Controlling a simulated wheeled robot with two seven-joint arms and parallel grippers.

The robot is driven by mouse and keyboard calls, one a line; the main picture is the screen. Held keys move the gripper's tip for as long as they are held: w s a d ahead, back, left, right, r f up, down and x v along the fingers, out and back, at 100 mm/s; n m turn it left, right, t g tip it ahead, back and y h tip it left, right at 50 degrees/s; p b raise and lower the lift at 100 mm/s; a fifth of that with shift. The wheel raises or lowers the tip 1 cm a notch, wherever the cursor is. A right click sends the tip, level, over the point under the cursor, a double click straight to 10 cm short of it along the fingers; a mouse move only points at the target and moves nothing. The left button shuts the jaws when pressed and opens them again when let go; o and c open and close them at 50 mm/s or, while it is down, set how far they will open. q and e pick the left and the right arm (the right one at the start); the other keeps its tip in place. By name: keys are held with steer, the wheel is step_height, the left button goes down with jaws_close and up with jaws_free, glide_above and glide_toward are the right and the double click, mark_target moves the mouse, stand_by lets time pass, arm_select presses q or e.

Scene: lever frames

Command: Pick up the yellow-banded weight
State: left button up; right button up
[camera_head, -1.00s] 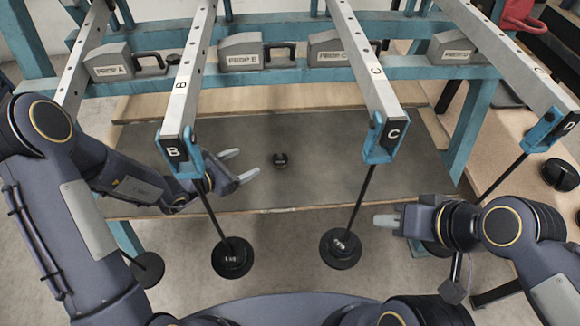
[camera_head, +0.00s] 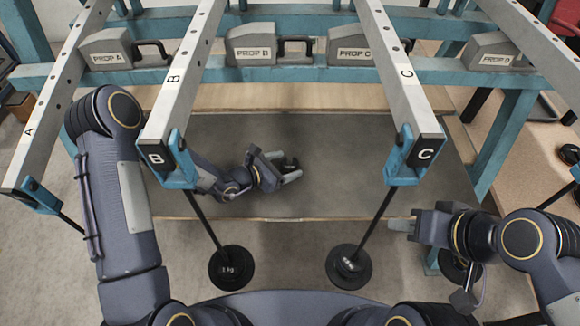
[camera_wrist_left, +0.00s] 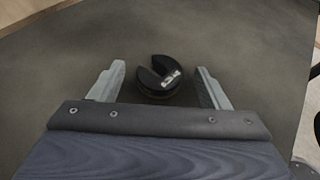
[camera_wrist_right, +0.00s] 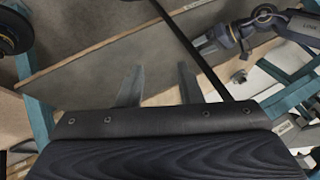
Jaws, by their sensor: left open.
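A black slotted weight (camera_wrist_left: 160,78) lies on the dark grey board, with white marking on its top. I see no yellow band on it. In the head view this weight (camera_head: 291,163) is partly hidden by my left gripper (camera_head: 284,167). In the left wrist view the fingers of my left gripper (camera_wrist_left: 160,68) are open, one on each side of the weight, with gaps between. My right gripper (camera_head: 403,220) is at the right, beside the rod under beam C. In the right wrist view its fingers (camera_wrist_right: 160,68) are apart with nothing held.
Black weights hang on rods from beam B (camera_head: 231,267) and beam C (camera_head: 349,266), in front of the board (camera_head: 345,145). Grey prop blocks (camera_head: 255,43) stand on the teal crossbar. Another dark weight (camera_head: 569,154) sits on the right bench. The board's right side is clear.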

mark_target(287, 165)
arm_select(q)
steer(key=shift+w+d+f, duration=0.2)
steer(key=shift+w+d, duration=0.1)
steer(key=shift+d, duration=0.1)
steer(key=c, duration=1.1)
steer(key=shift+o, duration=0.2)
step_height(287, 165, up, 13)
steer(key=p, duration=0.4)
